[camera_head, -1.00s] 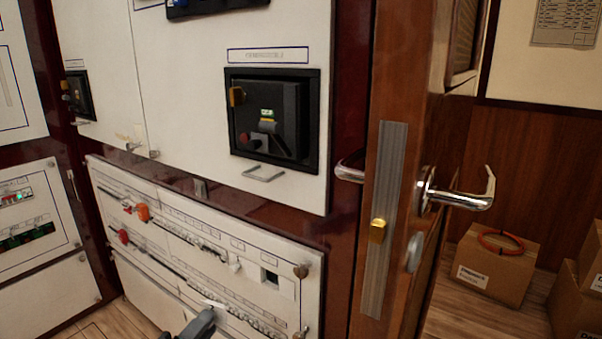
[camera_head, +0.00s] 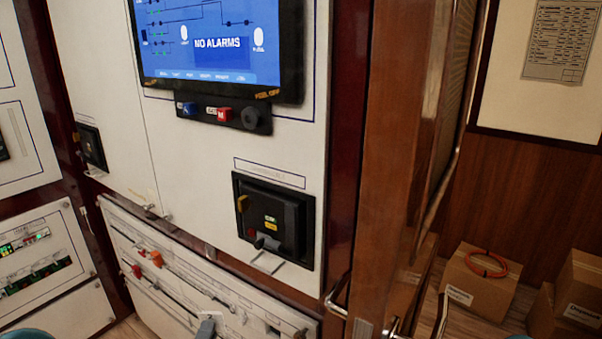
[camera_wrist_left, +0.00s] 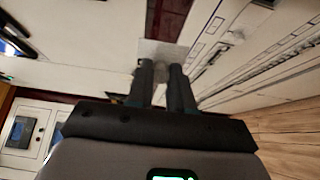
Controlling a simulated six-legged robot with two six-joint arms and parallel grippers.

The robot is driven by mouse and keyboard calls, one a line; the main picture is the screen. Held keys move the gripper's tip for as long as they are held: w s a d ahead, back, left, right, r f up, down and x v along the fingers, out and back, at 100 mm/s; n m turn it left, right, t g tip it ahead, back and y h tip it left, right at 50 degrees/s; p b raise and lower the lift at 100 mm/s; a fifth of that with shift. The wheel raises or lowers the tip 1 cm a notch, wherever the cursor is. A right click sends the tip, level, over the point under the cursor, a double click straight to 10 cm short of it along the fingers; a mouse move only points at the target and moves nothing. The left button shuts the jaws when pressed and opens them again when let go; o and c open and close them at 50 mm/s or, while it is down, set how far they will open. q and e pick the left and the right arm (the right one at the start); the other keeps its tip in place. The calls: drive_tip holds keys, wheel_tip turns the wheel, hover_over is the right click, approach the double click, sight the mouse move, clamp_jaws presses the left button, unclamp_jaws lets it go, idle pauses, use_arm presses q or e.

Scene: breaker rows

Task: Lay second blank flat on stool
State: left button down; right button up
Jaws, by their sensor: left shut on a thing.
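My left gripper (camera_head: 207,327) shows at the bottom edge of the head view, in front of the lower white panel. In the left wrist view, its two dark fingers (camera_wrist_left: 163,72) are close together, shut on a pale flat plate, the blank (camera_wrist_left: 160,51). The plate sticks out past the fingertips. In the head view only a small pale part of it shows at the gripper. My right gripper is in neither view. No stool can be made out.
A white cabinet with a screen (camera_head: 222,45), a black breaker (camera_head: 273,222) and a lower breaker panel (camera_head: 180,282) fills the left and middle. A wooden door (camera_head: 395,150) stands open to its right. Cardboard boxes (camera_head: 480,285) stand on the floor behind; one bears an orange ring (camera_head: 486,264).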

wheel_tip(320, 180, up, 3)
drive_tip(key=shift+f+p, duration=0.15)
drive_tip(key=shift+p, duration=0.55)
